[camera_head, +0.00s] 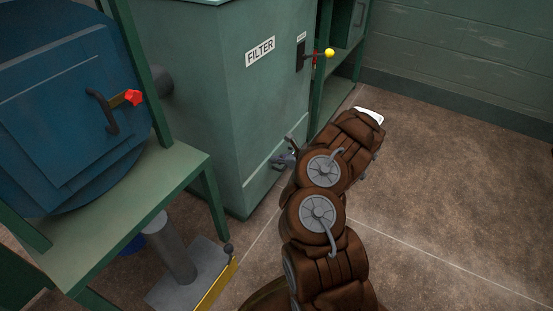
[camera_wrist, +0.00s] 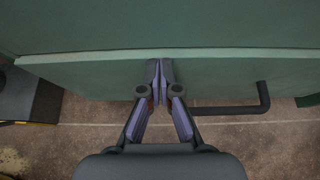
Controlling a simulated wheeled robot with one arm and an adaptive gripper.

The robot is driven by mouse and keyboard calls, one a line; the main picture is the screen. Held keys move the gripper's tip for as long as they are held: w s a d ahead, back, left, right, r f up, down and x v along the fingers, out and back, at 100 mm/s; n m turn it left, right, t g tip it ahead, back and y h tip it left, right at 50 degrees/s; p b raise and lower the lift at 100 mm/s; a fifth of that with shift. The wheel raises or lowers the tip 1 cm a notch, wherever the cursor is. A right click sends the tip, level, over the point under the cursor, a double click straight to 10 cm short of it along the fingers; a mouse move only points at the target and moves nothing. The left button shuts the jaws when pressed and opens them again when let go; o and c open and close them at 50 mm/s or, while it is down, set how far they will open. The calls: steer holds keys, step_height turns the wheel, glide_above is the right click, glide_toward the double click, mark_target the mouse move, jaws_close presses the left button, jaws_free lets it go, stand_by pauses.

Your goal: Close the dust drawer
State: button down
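The dust drawer (camera_head: 262,182) is the low green front at the bottom of the green filter cabinet (camera_head: 225,110). In the wrist view the drawer front (camera_wrist: 90,75) spans the picture below a pale edge, with a dark bar handle (camera_wrist: 262,98) at the right. I cannot tell how far the drawer stands out. My gripper (camera_head: 284,160) is low in front of the drawer, partly hidden by my arm. In the wrist view my gripper (camera_wrist: 161,66) has its fingertips together, nothing between them, in front of the drawer and left of the handle. Contact is unclear.
A blue round vessel (camera_head: 65,105) with a red-knobbed handle stands at the left on a green frame (camera_head: 150,190). A pedal (camera_head: 215,285) with a yellow edge is on the floor below. The floor at right is clear.

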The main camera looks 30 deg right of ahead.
steer(key=d+f+p+v, duration=0.1)
steer(key=p+v, duration=0.3)
steer(key=v, duration=0.9)
steer(key=shift+s+f, duration=0.35)
steer(key=shift+s, duration=0.1)
